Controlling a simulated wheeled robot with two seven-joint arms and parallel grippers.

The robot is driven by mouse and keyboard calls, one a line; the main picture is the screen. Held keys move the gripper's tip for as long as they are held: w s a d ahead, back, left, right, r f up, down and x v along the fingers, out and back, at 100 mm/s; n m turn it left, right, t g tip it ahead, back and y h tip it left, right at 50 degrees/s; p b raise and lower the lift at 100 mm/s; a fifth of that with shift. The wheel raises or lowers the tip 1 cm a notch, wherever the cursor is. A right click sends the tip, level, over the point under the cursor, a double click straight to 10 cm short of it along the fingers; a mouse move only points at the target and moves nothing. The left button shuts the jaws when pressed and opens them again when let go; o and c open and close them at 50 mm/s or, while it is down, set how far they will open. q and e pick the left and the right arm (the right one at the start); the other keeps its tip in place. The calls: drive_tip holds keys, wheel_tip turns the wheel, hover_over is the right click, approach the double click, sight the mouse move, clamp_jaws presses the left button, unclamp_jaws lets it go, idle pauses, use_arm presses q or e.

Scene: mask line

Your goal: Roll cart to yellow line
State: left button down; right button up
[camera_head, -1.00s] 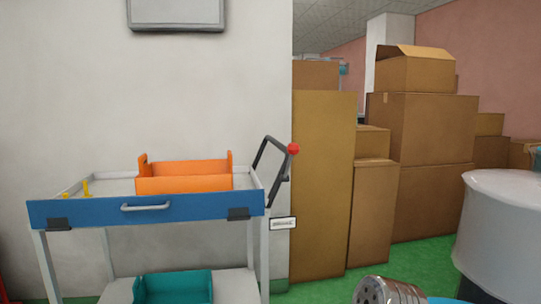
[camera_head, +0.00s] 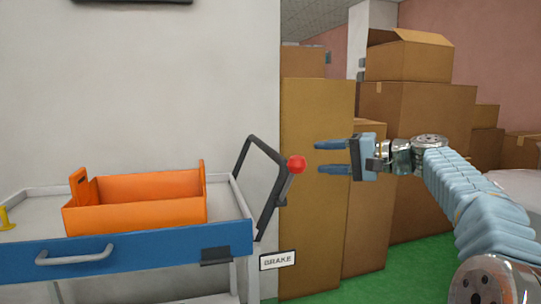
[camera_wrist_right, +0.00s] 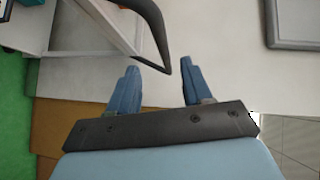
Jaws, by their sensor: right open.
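The cart (camera_head: 150,249) stands at the left of the head view, with a blue front panel and grey top. Its black push handle (camera_head: 262,165) rises at its right end. A lever with a red knob (camera_head: 296,164) is beside the handle, above a "BRAKE" label (camera_head: 278,260). My right gripper (camera_head: 322,157) is open and empty, just right of the red knob and pointing left at it, apart from it in the picture. In the right wrist view the handle (camera_wrist_right: 150,25) shows ahead of the open fingers (camera_wrist_right: 158,85). My left gripper and the yellow line are not in view.
An orange bin (camera_head: 135,204) and a small yellow item (camera_head: 5,220) are on the cart's top. Stacked cardboard boxes (camera_head: 320,130) stand behind my right arm. A grey wall (camera_head: 130,90) is behind the cart. Green floor (camera_head: 380,288) shows at the lower right.

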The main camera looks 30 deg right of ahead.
sight(276, 158)
drive_tip(key=p+x, duration=0.2)
drive_tip(key=x, duration=1)
drive_tip(key=shift+w+a+r, duration=0.1)
drive_tip(key=shift+w+a+p, duration=0.35)
drive_tip(key=shift+w, duration=0.2)
clamp_jaws()
